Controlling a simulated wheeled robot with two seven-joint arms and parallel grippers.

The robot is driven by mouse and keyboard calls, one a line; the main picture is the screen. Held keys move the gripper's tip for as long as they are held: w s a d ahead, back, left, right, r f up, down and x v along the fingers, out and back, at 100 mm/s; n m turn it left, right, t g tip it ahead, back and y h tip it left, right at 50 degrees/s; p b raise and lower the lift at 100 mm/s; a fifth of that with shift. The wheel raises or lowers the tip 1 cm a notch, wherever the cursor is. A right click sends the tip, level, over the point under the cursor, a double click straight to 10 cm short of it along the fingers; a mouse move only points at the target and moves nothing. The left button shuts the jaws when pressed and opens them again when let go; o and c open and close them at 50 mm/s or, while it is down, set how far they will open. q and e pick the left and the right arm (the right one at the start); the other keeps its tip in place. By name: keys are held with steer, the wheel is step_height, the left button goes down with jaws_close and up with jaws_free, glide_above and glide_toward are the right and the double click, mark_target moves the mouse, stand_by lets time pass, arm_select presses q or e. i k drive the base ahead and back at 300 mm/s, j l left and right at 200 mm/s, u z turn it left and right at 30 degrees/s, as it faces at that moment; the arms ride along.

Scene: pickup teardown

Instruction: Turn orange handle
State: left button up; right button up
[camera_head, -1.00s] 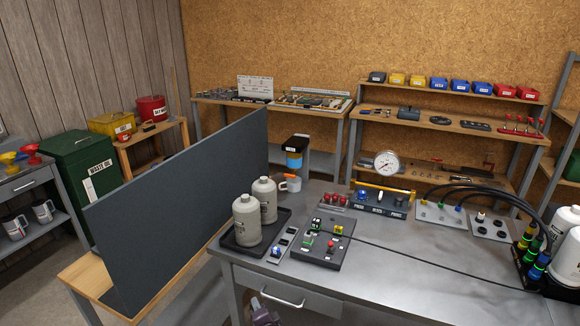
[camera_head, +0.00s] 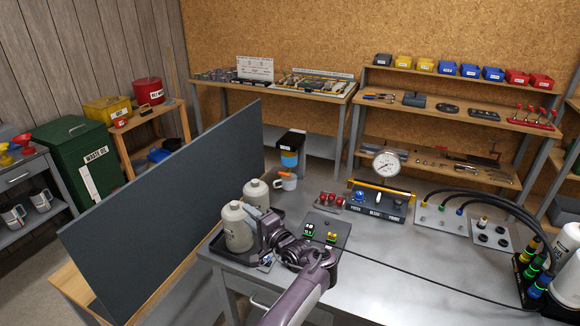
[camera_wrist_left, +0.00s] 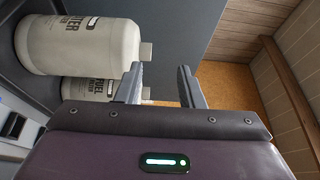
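A long orange-yellow bar handle (camera_head: 383,188) lies along the back of a dark labelled panel (camera_head: 376,206) below the round gauge, at the back of the metal bench. My left gripper (camera_wrist_left: 160,68) is open and empty in the left wrist view. In the head view my left gripper (camera_head: 263,220) is beside two pale filter bottles, well left of the bar and apart from it. Its fingertips are hard to make out there. A smaller orange piece (camera_head: 284,175) shows at a grey mug. My right gripper is not in view.
Two filter bottles (camera_head: 238,228) stand on a dark tray close to my left gripper; one looms in the left wrist view (camera_wrist_left: 80,45). A dark upright board (camera_head: 170,200) is at left. A cable crosses the bench (camera_head: 400,275). Black hoses arch at right.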

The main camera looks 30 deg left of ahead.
mark_target(285, 174)
steer(key=i+j, duration=0.1)
steer(key=i, duration=0.45)
steer(key=i+j, duration=0.1)
steer(key=i, duration=0.5)
